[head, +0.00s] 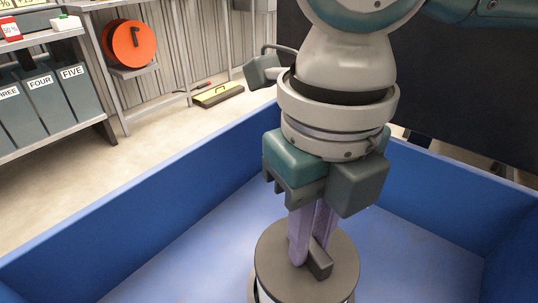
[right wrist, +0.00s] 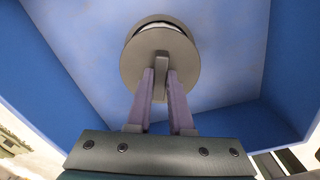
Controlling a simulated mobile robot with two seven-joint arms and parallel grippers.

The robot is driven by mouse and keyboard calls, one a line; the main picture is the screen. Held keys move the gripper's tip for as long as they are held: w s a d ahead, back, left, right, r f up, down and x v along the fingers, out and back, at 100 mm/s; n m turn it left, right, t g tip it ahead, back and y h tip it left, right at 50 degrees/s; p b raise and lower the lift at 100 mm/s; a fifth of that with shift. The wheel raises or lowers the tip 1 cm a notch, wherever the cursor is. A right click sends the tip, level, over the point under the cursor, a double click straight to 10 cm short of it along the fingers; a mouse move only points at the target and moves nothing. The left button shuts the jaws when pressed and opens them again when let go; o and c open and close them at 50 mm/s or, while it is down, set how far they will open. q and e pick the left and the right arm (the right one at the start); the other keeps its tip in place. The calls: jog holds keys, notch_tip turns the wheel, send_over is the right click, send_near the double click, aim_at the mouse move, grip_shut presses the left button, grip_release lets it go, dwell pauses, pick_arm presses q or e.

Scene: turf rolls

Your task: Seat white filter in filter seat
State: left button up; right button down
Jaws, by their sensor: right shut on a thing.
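My right gripper (head: 308,255) points down with its purple fingers shut on the grey handle bar of a round dark grey cap. The cap looks like the top of the white filter (head: 335,283); a thin strip of white side shows beneath its edge. The filter also shows in the right wrist view (right wrist: 137,72), with the fingers (right wrist: 160,88) on either side of its handle. It looks upright in the blue bin. I cannot make out the filter seat, and what lies under the filter is hidden. My left gripper is out of view.
The blue bin (head: 150,222) has high walls around the filter, with bare floor to the left and right. Outside stand a shelf with numbered grey boxes (head: 42,85), an orange disc (head: 133,43) on a stand, and a yellow-green case (head: 218,94) on the floor.

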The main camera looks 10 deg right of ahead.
jog(key=shift+f, duration=0.1)
jog(key=c, duration=0.8)
grip_release()
notch_tip(320, 180, up, 12)
jog(key=p, duration=0.3)
jog(key=shift+p, duration=0.3)
jog(key=shift+r, duration=0.2)
